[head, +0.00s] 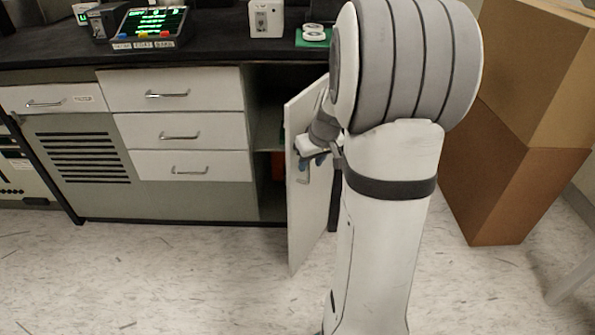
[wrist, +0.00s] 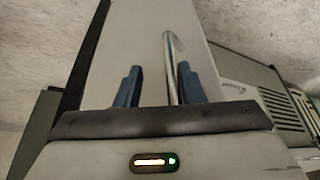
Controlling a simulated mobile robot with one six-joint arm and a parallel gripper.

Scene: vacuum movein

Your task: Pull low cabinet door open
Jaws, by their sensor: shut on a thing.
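The low cabinet door (head: 305,225) is white and stands swung well open, out from the dark-framed lab bench. Behind its left edge the cabinet opening (head: 268,140) shows a dark inside with a shelf. My gripper (head: 313,162) is at the upper part of the door, with blue fingers at the handle (head: 304,178). In the wrist view the metal bar handle (wrist: 171,70) stands between the two blue fingers of my gripper (wrist: 152,88), against the pale door face (wrist: 145,40). My gripper is shut on the handle.
White drawers (head: 180,130) with bar handles are left of the opening. A vented panel (head: 83,158) is further left. Brown boxes (head: 515,170) are stacked at the right. Instruments (head: 150,25) stand on the black benchtop (head: 215,45). The speckled floor (head: 170,280) in front is clear.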

